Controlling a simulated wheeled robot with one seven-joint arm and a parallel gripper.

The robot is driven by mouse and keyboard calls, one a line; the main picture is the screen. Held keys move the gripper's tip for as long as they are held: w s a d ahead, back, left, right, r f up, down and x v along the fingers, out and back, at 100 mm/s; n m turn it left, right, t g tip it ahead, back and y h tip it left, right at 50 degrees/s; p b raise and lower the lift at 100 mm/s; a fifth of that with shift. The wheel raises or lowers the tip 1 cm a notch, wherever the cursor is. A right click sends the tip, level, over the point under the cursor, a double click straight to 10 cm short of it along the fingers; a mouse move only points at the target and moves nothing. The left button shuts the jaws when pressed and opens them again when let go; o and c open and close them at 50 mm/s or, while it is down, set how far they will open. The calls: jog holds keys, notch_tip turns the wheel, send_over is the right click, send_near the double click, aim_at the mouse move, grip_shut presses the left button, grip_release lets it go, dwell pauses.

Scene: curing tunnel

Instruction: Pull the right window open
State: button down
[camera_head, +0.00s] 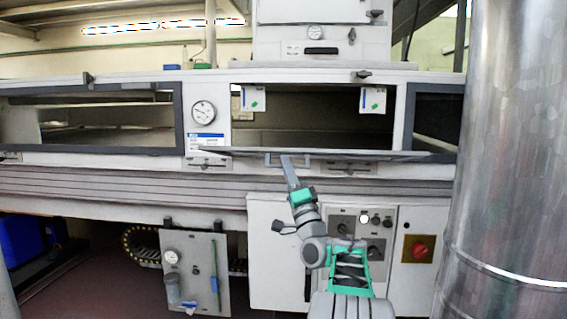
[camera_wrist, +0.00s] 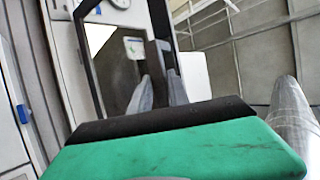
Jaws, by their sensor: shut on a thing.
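The right window (camera_head: 340,155) is swung outward and seen nearly edge-on as a thin grey-framed panel along the bottom of its opening (camera_head: 320,131). Its dark frame also shows in the wrist view (camera_wrist: 88,62), tilted. The window's grey handle (camera_head: 272,160) sits at the panel's front edge. My gripper (camera_head: 288,160) is at this handle and shut on it; its fingers (camera_wrist: 160,88) reach up to the handle in the wrist view. The exact contact is small and partly hidden.
The left window (camera_head: 97,151) is closed, with a pressure gauge (camera_head: 202,113) beside it. A large metal duct (camera_head: 515,160) stands close on the right. Below are a control box with a red switch (camera_head: 418,249) and a hanging grey panel (camera_head: 196,270).

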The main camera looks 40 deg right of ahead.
jog(key=shift+s+f, duration=0.1)
jog(key=shift+f, duration=0.45)
jog(key=c, duration=1.3)
grip_release()
jog(key=shift+d, duration=0.15)
jog(key=b+v, duration=0.1)
jog(key=v, duration=0.7)
jog(key=shift+b, duration=0.3)
jog(key=shift+r, duration=0.1)
